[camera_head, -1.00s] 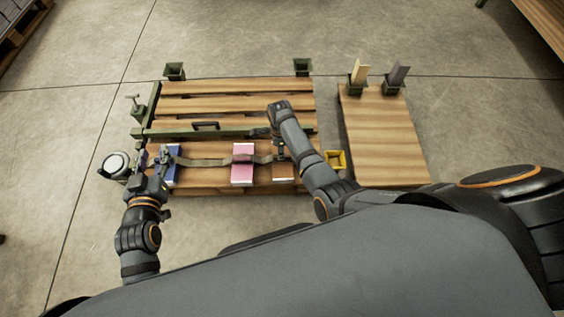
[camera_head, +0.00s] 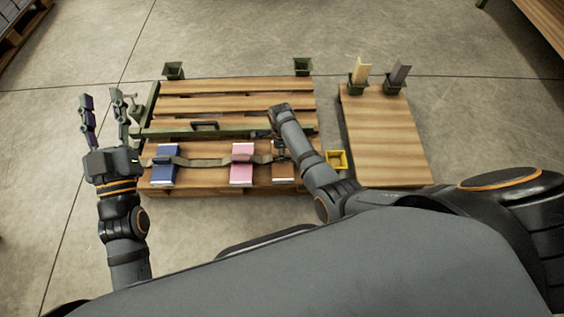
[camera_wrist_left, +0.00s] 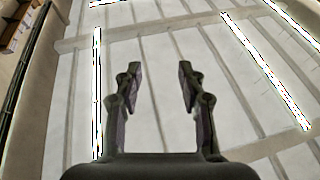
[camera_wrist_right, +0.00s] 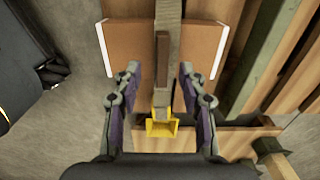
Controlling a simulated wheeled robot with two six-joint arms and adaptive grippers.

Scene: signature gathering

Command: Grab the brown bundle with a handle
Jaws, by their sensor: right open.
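The brown bundle (camera_head: 284,174) lies on the front of the pallet at the right end of a row, partly hidden by my right arm. In the right wrist view the brown bundle (camera_wrist_right: 127,48) shows white page edges, a strap over it and a dark brown handle (camera_wrist_right: 162,58) standing along the strap. My right gripper (camera_wrist_right: 159,75) is open, its fingers on either side of the strap and handle line; I cannot tell whether they touch.
A blue bundle (camera_head: 165,172) and a pink bundle (camera_head: 242,172) lie to the left along the strap (camera_head: 205,162). A green bar (camera_head: 175,131) with a dark handle crosses the pallet. A wooden platform (camera_head: 385,140) stands farther right.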

